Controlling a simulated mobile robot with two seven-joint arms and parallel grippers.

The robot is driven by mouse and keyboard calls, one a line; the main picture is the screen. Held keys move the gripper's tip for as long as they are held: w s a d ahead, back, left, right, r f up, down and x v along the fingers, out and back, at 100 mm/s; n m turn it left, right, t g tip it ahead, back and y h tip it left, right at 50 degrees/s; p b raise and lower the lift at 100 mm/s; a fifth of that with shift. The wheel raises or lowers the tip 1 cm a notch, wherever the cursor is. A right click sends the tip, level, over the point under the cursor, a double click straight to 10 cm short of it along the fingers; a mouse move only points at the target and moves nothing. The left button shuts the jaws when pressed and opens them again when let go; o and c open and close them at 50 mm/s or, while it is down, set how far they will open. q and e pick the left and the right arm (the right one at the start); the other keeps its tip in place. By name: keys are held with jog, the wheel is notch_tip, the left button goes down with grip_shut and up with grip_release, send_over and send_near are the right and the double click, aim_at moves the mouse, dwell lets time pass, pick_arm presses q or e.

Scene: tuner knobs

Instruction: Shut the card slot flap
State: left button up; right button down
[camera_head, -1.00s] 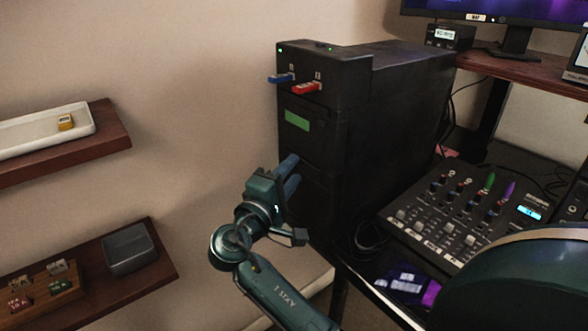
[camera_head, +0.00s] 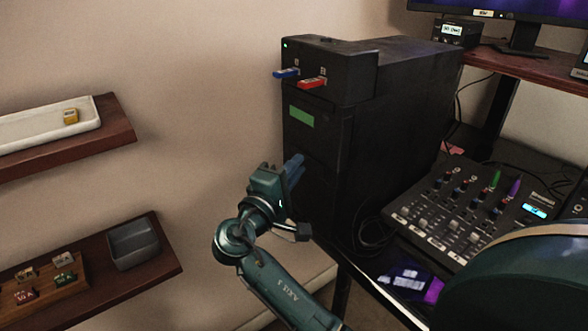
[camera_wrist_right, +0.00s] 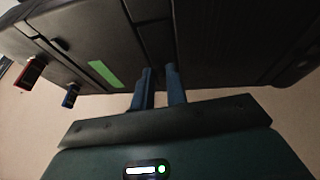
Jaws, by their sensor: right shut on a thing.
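The black tower (camera_head: 405,130) stands at the desk's left end, with a green label (camera_head: 301,117) on its front. My right gripper (camera_head: 294,170) is at the tower's front, below the label, with its blue fingers close together. In the right wrist view the gripper (camera_wrist_right: 159,75) points at dark panels of the tower, and its fingers are shut on a thin dark part that seems to be the card slot flap (camera_wrist_right: 154,40). Black on black hides the flap's edges, and I cannot tell its angle. My left gripper is not in view.
A blue stick (camera_head: 286,73) and a red stick (camera_head: 312,83) jut from the tower above the label. A mixer (camera_head: 470,215) is at the right. Two wall shelves at the left hold a white tray (camera_head: 40,135) and a grey box (camera_head: 133,243).

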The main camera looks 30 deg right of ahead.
jog(key=p, duration=0.1)
jog(key=y+p, duration=0.1)
jog(key=p, duration=0.1)
jog(key=shift+d+r+m+g, duration=0.2)
jog(key=shift+r+m+g, duration=0.1)
jog(key=shift+r+g, duration=0.1)
jog(key=c, duration=1.4)
grip_release()
jog(key=shift+c, duration=0.2)
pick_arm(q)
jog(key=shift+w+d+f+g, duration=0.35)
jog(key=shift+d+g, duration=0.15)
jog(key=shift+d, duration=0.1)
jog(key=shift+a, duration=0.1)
pick_arm(e)
jog(key=shift+f, duration=0.1)
